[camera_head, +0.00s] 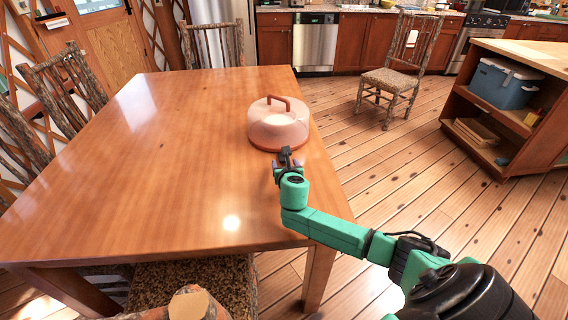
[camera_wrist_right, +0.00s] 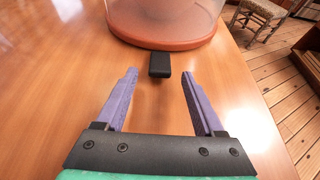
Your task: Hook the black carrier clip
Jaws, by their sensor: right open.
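A cake carrier (camera_head: 278,122) with a pale translucent dome, a brown-red handle on top and a brown-red base stands on the wooden table near its right edge. Its black clip (camera_wrist_right: 160,64) sticks out from the base rim toward my right gripper in the right wrist view. My right gripper (camera_wrist_right: 158,88) is open, with its purple fingers on either side of the space just in front of the clip. It touches nothing that I can see. In the head view the right gripper (camera_head: 287,161) is at the near side of the carrier. My left gripper is not in view.
The wooden table (camera_head: 150,150) is otherwise bare, with free room left of the carrier. Rustic chairs stand around it, and another chair (camera_head: 400,65) stands on the open floor. A shelf unit (camera_head: 515,120) with a blue cooler (camera_head: 503,83) is at the right.

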